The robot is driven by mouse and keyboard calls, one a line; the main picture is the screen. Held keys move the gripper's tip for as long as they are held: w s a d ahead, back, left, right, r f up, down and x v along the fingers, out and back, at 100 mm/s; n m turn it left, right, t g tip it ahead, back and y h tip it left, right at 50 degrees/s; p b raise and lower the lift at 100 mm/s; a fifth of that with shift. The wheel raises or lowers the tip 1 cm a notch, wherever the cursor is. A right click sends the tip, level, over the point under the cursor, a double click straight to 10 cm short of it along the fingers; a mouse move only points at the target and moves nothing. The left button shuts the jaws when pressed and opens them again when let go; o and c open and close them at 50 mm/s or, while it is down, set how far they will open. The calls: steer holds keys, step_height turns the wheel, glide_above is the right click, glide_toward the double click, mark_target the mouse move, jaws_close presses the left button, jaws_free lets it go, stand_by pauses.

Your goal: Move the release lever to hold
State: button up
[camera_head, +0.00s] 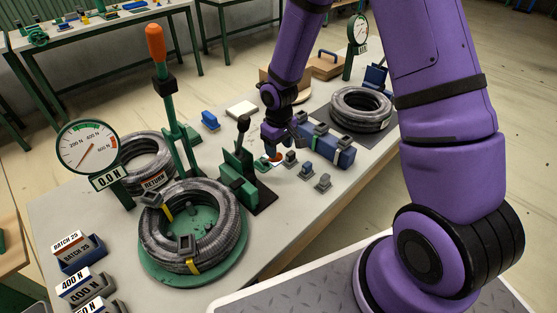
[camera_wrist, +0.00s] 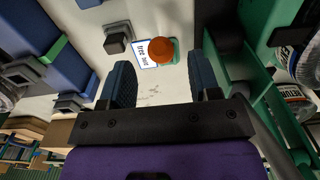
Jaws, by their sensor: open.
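In the head view my gripper (camera_head: 282,140) points down over the middle of the bench, right of the green block (camera_head: 238,180) with the short black-knobbed lever (camera_head: 243,123). A small orange-red knob (camera_head: 275,157) is just below my gripper. In the wrist view the knob (camera_wrist: 163,51) shows beyond and between my two spread fingers (camera_wrist: 164,78), beside a small white label (camera_wrist: 146,53) whose words I cannot read surely. The fingers are empty. A tall lever with an orange grip (camera_head: 155,44) stands upright to the left. No lever is clearly marked as the release lever.
A hose coil (camera_head: 195,222) lies on a green turntable at front left. A force gauge (camera_head: 86,146) reads near zero. Small grey clamps (camera_head: 305,170) and a blue box (camera_head: 335,150) stand close right of my gripper. Another coil (camera_head: 361,108) lies further right.

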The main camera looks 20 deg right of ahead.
mark_target(279, 154)
steer(key=shift+f, duration=3.2)
jaws_close()
